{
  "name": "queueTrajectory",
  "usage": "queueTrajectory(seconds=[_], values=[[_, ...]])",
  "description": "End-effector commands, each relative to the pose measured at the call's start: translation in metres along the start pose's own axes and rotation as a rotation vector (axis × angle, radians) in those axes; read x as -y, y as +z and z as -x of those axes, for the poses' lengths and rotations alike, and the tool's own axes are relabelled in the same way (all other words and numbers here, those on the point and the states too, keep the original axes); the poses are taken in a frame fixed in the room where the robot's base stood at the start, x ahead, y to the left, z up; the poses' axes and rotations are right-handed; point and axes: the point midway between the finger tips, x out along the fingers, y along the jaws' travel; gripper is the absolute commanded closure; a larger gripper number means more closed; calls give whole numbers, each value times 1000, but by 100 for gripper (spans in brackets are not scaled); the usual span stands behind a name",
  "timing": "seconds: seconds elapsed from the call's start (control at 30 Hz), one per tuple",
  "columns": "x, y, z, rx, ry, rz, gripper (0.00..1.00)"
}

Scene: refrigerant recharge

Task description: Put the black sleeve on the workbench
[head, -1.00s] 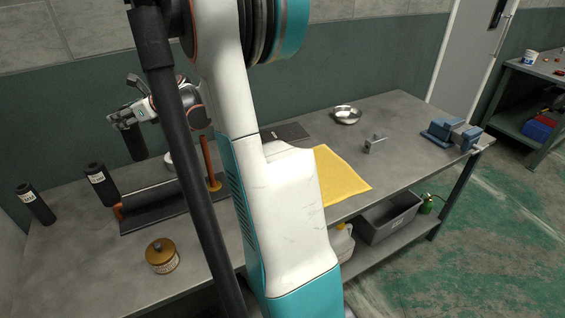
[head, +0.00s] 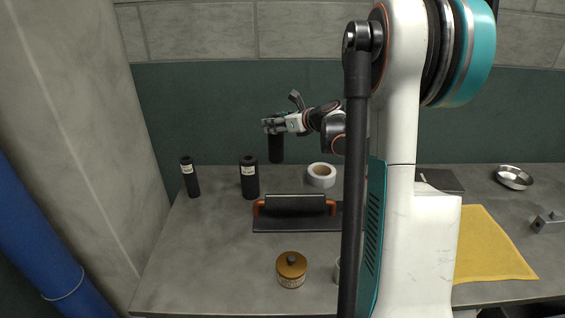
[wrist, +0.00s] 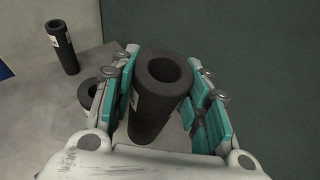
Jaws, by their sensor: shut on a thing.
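My gripper (head: 275,126) is shut on a black sleeve (head: 276,150), a hollow tube held upright with its lower end in the air above the back of the workbench (head: 200,255). In the wrist view the held sleeve (wrist: 158,95) sits between the teal finger pads, its open end facing the camera. Two more black sleeves with white labels stand on the bench to the left, one nearer (head: 249,178) and one farther left (head: 190,177). Both also show in the wrist view, the far one (wrist: 62,48) whole and the near one (wrist: 88,92) partly hidden by my gripper.
A white tape roll (head: 321,175) lies right of the held sleeve. A yellow cloth (head: 490,248) and metal bowl (head: 514,177) are at right. The front-left bench top is clear.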

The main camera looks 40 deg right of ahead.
Motion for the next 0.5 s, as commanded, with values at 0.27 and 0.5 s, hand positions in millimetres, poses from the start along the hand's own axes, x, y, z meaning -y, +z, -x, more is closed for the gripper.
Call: queueTrajectory(seconds=[0.27, 0.5], values=[[0, -64, -26, 0, 0, 0, 84], [0, -88, -36, 0, 0, 0, 84]])
